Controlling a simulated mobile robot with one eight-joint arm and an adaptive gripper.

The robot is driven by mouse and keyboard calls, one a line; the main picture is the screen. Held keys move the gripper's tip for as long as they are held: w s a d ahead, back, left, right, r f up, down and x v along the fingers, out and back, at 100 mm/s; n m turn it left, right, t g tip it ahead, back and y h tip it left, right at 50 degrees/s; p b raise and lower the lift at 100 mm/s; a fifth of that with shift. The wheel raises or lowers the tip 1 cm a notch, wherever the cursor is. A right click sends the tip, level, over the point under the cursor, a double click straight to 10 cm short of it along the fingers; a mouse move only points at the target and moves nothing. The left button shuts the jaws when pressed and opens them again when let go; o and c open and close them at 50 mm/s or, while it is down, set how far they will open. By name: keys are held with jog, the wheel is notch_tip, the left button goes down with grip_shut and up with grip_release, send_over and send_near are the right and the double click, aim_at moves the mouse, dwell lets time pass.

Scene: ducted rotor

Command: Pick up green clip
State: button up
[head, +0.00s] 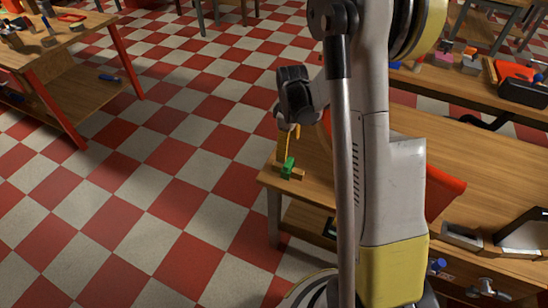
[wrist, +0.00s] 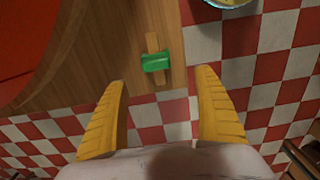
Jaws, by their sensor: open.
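The green clip (wrist: 156,62) sits near the edge of the wooden table, across a small light wooden piece (wrist: 152,41). In the head view the green clip (head: 288,167) is at the table's left corner, just below my gripper (head: 289,140). In the wrist view my gripper (wrist: 161,98) is open and empty, with its yellow fingers on either side and the clip ahead between them. The fingers are apart from the clip. In the head view my arm hides part of the table.
The wooden table (head: 480,165) carries a red object (head: 444,190) and a vise (head: 488,288). Another workbench (head: 60,75) with tools stands at the left. Checkered floor (head: 150,200) lies open between them. A bowl (wrist: 232,4) shows at the wrist view's top.

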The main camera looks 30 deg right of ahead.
aim_at(289, 162)
jog(key=f+b, duration=0.1)
jog(key=f, duration=0.1)
jog(key=f+b, duration=0.1)
jog(key=f, duration=0.2)
jog(key=shift+s+d+f, duration=0.1)
jog(key=shift+s+d, duration=0.05)
jog(key=shift+d, duration=0.05)
jog(key=f+b, duration=0.2)
jog(key=f, duration=0.1)
jog(key=f+b, duration=0.1)
jog(key=f, duration=0.1)
jog(key=shift+w+d+f, duration=0.2)
jog(key=shift+w+f, duration=0.05)
jog(key=shift+w, duration=0.05)
jog(key=shift+r, duration=0.1)
jog(key=c, duration=1.2)
